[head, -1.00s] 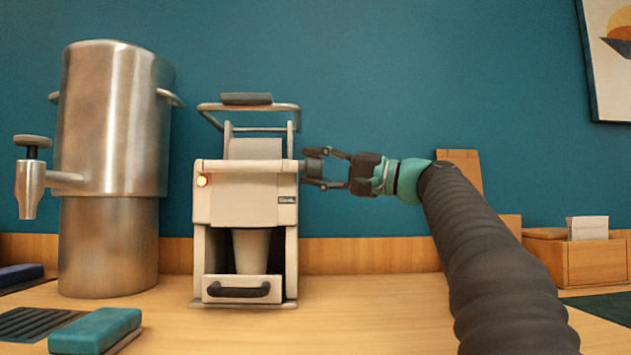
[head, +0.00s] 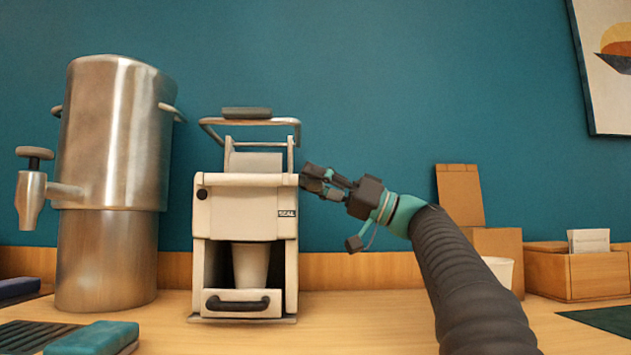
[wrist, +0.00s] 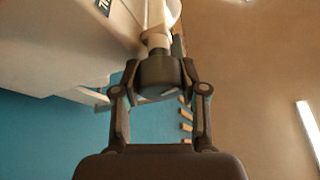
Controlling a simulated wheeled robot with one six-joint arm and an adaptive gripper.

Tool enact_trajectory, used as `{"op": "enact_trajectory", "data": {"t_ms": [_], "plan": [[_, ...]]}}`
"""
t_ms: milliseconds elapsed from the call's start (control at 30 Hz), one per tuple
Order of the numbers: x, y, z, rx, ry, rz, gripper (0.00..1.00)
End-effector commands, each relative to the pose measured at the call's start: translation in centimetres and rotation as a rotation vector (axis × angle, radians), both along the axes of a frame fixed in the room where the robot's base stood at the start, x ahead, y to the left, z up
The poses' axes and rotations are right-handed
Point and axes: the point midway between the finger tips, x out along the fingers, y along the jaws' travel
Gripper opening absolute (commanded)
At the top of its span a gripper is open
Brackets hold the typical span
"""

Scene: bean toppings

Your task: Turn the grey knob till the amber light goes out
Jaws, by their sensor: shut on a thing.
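The cream sealing machine (head: 240,212) stands on the counter, with a paper-like cup (head: 250,265) inside its lower bay. The indicator light (head: 202,194) at its upper left front is dark. My gripper (head: 313,178) is at the machine's upper right side. In the wrist view, its two fingers (wrist: 160,80) are shut on the grey knob (wrist: 160,72), one on each side. The knob sits on a pale shaft running to the machine. In the head view, the fingers hide the knob.
A steel urn (head: 110,180) with a tap stands left of the machine. A teal block (head: 92,338) lies in front. Cardboard boxes (head: 460,195), a white cup (head: 499,270) and a wooden box (head: 575,278) stand at the right. The machine's top handle (head: 248,122) is raised.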

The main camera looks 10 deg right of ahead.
Motion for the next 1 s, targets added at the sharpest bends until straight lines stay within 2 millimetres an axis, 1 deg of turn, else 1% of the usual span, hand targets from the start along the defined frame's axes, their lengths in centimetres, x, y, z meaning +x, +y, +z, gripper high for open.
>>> {"op": "enact_trajectory", "data": {"t_ms": [267, 667, 700, 767, 800, 1000], "plan": [[0.00, 0.04, -0.07, -0.013, -0.055, 0.001, 0.08], [-0.01, 0.04, -0.09, -0.014, -0.058, 0.002, 0.08], [-0.01, 0.04, -0.09, -0.014, -0.058, 0.002, 0.50], [-0.01, 0.04, -0.08, -0.014, -0.058, 0.002, 0.65], [-0.01, 0.04, -0.08, -0.013, -0.058, 0.001, 0.68], [-0.01, 0.02, -0.05, -0.013, -0.058, 0.000, 0.68]]}}
